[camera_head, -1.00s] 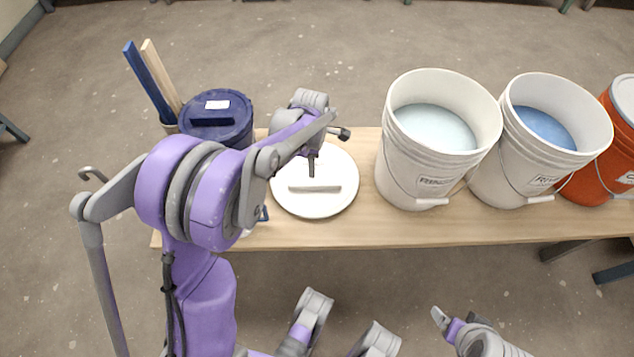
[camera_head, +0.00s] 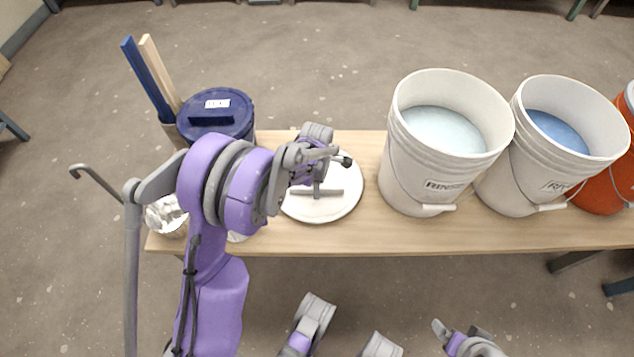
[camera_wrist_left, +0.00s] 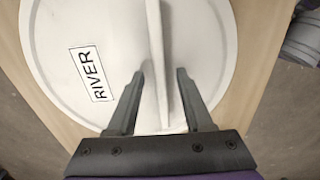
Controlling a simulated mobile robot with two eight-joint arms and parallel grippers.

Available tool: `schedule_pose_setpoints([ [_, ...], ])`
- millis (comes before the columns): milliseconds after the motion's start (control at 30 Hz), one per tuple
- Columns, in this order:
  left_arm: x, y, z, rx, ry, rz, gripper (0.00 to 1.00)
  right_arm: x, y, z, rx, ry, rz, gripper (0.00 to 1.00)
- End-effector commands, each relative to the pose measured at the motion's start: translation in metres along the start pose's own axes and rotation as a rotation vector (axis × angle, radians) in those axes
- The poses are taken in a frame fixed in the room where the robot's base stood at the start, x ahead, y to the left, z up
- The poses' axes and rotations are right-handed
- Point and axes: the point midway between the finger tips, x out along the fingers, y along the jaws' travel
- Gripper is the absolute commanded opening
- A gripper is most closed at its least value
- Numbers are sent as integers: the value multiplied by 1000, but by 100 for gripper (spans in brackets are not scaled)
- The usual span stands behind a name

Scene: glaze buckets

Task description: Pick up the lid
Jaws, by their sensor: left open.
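A round white lid (camera_head: 345,205) lies flat on the wooden bench, with a bar handle standing across its middle. In the left wrist view the lid (camera_wrist_left: 60,30) carries a label reading RIVER, and its upright handle (camera_wrist_left: 157,50) runs between my fingers. My left gripper (camera_head: 318,190) is over the lid at the handle. In the left wrist view the left gripper (camera_wrist_left: 158,100) is open, one finger on each side of the handle, with gaps visible. My right gripper (camera_head: 442,330) is low at the bottom of the head view, away from the bench; its jaw state is unclear.
A white bucket labelled RINSE (camera_head: 425,180) stands right of the lid, then another white bucket (camera_head: 515,180) with blue liquid and an orange bucket (camera_head: 605,180). A dark blue lidded bucket (camera_head: 240,105) stands behind left, beside upright sticks (camera_head: 150,80). A silvery container (camera_head: 165,217) is at the bench's left end.

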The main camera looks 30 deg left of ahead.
Motion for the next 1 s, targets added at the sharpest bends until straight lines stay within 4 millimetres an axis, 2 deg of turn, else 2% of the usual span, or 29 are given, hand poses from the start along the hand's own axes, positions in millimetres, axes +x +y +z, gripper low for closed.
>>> schedule_pose_setpoints([
  [900, 4, 0, 0, 0, 0, 0, 51, 4, 0, 1, 0, 0, 0, 88],
  [1000, 4, 0, 0, 0, 0, 0, 35, 4, 0, 1, 0, 0, 0, 88],
])
